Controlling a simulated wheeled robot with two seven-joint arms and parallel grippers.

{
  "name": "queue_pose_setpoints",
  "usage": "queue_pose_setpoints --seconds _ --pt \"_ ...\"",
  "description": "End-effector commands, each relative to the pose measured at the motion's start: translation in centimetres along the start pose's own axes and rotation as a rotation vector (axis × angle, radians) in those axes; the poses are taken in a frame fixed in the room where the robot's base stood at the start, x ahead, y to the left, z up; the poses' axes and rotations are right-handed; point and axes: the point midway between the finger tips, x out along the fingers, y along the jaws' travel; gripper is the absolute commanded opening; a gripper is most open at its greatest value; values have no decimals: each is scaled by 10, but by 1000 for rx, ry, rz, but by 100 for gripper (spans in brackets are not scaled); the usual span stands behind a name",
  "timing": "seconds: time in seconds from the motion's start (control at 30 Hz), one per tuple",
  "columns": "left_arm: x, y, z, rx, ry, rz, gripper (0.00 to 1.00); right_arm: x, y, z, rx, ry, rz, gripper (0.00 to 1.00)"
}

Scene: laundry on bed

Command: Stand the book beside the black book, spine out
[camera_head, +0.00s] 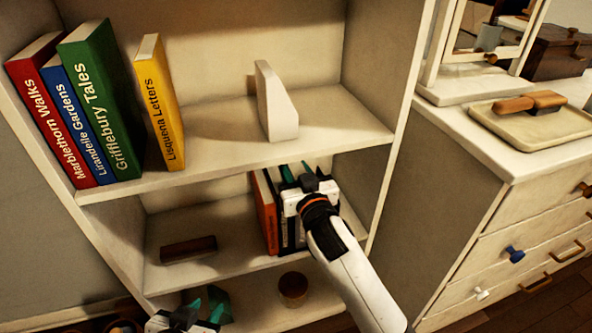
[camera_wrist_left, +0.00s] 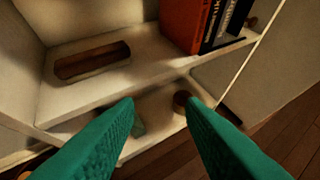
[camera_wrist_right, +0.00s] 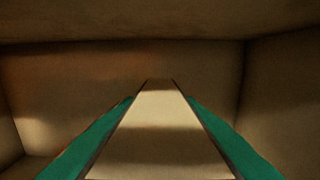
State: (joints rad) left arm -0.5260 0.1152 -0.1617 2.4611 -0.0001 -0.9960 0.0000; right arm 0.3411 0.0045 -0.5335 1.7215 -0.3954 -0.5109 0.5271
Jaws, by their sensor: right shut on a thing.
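My right gripper (camera_head: 297,170) is in the middle shelf bay, shut on a book. In the right wrist view the held book (camera_wrist_right: 158,130) shows its pale page block and thin dark cover edges between the teal fingers. The black book (camera_wrist_left: 211,25) stands upright beside an orange book (camera_wrist_left: 182,25), spines facing out. A dark book with white lettering (camera_wrist_left: 238,18) stands just to their right; it appears to be the held one. In the head view my right gripper covers much of these books. My left gripper (camera_head: 205,305) is open and empty, low in front of the shelf.
Red, blue, green and yellow books (camera_head: 160,100) and a white bookend (camera_head: 275,100) stand on the upper shelf. A brown block (camera_head: 188,249) lies on the middle shelf's left. A brown cup (camera_head: 293,288) is on the lower shelf. A dresser (camera_head: 480,200) stands right.

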Motion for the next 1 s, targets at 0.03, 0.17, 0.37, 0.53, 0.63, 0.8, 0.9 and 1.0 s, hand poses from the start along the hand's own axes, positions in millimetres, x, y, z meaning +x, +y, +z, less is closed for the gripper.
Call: queue_pose_setpoints --seconds 0.03,0.17,0.37,0.53,0.63,0.8,0.9,1.0 --pt "0 0 2 0 -8 0 36 0 0 -1 0 1 0 36" --pt "0 0 2 0 -7 0 36 0 0 0 0 0 0 54" --pt "0 0 1 0 -6 0 36 0 0 0 0 0 0 54" --pt "-1 0 -1 0 16 0 36 -3 0 2 1 1 0 54" --pt "-6 2 -16 -2 98 4 36 -17 0 1 2 2 0 54" --pt "-19 6 -43 -5 267 13 36 -54 0 2 2 2 0 54" --pt "-28 8 -58 -7 359 19 36 -76 0 2 2 3 0 54" --pt "-36 10 -70 -10 434 23 36 -95 0 2 1 2 -1 54"
